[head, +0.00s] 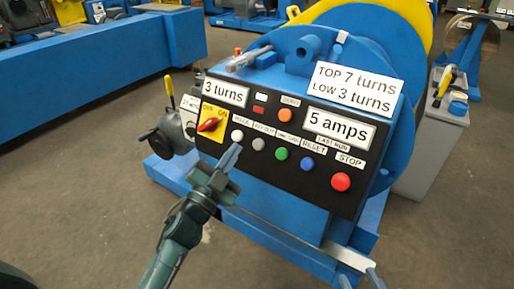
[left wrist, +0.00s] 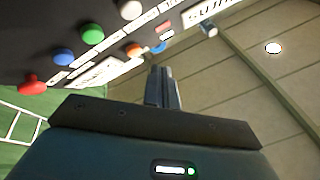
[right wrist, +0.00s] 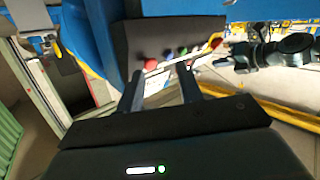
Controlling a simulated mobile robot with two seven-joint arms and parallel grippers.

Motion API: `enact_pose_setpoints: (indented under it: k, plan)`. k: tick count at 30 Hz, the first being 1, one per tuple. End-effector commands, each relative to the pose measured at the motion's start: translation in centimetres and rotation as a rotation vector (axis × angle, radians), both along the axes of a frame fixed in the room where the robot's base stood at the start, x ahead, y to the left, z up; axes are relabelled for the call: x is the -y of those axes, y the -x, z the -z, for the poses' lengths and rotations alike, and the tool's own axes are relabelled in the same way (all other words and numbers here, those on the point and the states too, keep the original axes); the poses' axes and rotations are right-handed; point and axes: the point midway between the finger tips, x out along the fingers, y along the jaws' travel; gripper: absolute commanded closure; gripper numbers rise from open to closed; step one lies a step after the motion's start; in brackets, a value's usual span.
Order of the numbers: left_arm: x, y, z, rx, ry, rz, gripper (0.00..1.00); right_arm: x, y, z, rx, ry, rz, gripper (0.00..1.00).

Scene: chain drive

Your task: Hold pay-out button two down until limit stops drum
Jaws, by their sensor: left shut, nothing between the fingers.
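The black control panel (head: 250,170) on the blue winch carries a row of buttons. The white button (head: 237,135) is leftmost. The grey button (head: 259,144), under a label that seems to read PAY OUT, is second. My left gripper (head: 235,154) is shut and empty, its tips just below these two buttons; contact cannot be told. In the left wrist view its closed fingers (left wrist: 162,88) are apart from the pale button (left wrist: 130,9) beside the green one. The drum (head: 385,55) stands behind the panel.
One display (head: 225,92) reads "3 turns", another (head: 340,124) "5 amps". A plate (head: 356,87) reads "TOP 7 turns LOW 3 turns". Green (head: 281,154), blue (head: 307,163) and red STOP (head: 341,182) buttons follow rightward. A red rotary switch (head: 208,124) sits left.

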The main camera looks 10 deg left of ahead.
Motion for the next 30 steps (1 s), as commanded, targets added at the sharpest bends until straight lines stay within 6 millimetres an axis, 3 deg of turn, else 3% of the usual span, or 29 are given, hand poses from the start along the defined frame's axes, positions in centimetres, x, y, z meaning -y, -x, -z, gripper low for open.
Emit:
enact_pose_setpoints:
  k: [3, 13, 30]
  plan:
    - [0.6, -1.5, 1.3, 0.003, 0.0, 0.001, 1.0, -0.3, -0.2, 0.6, 0.08, -0.005, -0.014, 0.64]
    - [1.8, -4.9, 2.9, 0.001, 0.001, 0.001, 1.0, -1.3, 0.0, 0.1, 0.271, -0.022, -0.062, 0.64]
    - [2.1, -5.7, 3.0, 0.0, 0.001, 0.0, 1.0, -1.6, 0.2, -0.2, 0.313, -0.027, -0.077, 0.64]
